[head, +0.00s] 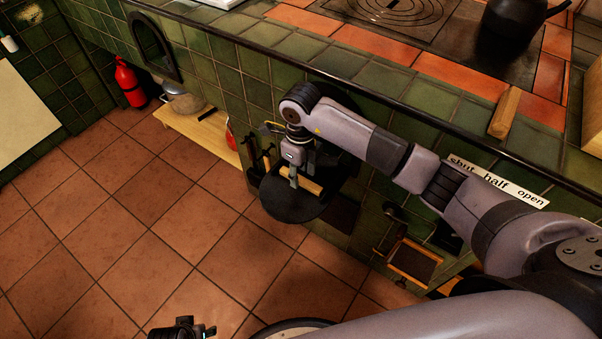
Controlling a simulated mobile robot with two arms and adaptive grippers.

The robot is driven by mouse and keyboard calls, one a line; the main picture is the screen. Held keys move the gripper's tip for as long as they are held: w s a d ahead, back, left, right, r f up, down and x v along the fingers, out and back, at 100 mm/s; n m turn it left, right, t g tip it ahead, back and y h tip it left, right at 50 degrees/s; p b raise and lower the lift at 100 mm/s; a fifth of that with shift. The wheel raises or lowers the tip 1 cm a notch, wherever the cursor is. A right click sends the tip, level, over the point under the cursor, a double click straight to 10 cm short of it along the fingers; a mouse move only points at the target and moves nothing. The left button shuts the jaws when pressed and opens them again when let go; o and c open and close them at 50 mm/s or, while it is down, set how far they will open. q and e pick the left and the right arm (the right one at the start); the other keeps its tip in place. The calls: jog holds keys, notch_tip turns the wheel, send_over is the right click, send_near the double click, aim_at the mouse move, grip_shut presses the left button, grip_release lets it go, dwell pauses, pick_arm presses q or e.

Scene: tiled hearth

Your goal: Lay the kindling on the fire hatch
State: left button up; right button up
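The fire hatch (292,208) is a round black plate that sticks out, lowered, from the green tiled stove front. A light wooden stick, the kindling (308,184), is at the hatch, over the black plate. My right gripper (301,176) points down there, with its fingers around the stick. Whether they press on it, and whether the stick rests on the plate, I cannot tell. My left gripper (183,329) shows only in part at the bottom edge, away from the stove; its fingers are not clear.
Another wooden piece (505,112) lies on the stove's edge near a black kettle (510,30). A label strip (497,182) reads shut, half, open. A low wooden board (196,135) and a red extinguisher (130,83) stand at the left. The tiled floor (130,215) is clear.

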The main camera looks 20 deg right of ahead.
aim_at(300, 179)
pick_arm(q)
jog(key=f, duration=0.1)
jog(key=s+f, duration=0.1)
jog(key=s+f+p, duration=0.1)
jog(key=f, duration=0.1)
jog(key=shift+a, duration=0.1)
pick_arm(e)
notch_tip(300, 179, up, 11)
jog(key=shift+f, duration=0.15)
